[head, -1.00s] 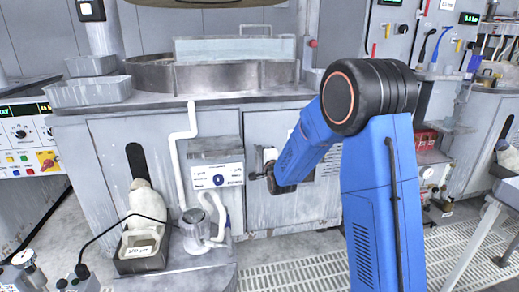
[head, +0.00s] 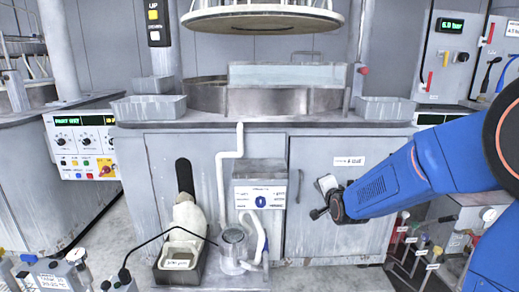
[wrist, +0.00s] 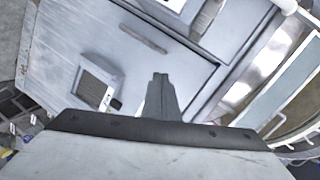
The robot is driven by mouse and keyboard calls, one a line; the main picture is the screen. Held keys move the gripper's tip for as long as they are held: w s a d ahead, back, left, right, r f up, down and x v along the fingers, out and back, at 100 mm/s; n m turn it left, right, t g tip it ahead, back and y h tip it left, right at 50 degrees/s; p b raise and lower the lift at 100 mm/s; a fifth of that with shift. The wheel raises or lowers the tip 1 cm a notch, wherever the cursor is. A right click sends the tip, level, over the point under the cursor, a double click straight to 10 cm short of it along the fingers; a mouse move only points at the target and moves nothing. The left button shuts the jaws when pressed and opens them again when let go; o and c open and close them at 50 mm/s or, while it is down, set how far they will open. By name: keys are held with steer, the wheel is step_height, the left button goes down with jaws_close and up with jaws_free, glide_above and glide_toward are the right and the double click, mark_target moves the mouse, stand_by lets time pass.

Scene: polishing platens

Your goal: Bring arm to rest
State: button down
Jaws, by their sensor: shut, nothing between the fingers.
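My gripper (head: 317,213) is shut and empty. In the head view it is a small dark end on my blue arm, held in front of the grey cabinet's right door. My arm reaches in from the right edge and points left. In the wrist view the closed fingers (wrist: 159,80) stand together at the middle, over grey panels, with nothing between them. I cannot tell the exact gap between the fingertips and the cabinet.
A label box (head: 260,194) with pipes sticks out left of my gripper. A beaker (head: 232,250) and a bottle in a dark tray stand low at left. The platen basin (head: 208,95) sits above, under a round hanging head (head: 264,17). Small valves and fittings stand at right.

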steer(key=s+d+n+g, duration=0.2)
steer(key=s+n+g, duration=0.1)
steer(key=s, duration=1.1)
steer(key=s+d+f+n+g, duration=0.1)
steer(key=s+n, duration=0.4)
steer(key=s, duration=1)
steer(key=s+d+n+g+h, duration=0.1)
steer(key=s+d+n+g, duration=0.2)
steer(key=s, duration=1.2)
steer(key=n+g, duration=0.1)
steer(key=g, duration=0.2)
steer(key=shift+s+f+n, duration=0.25)
steer(key=shift+f+n, duration=0.05)
steer(key=shift+n, duration=0.1)
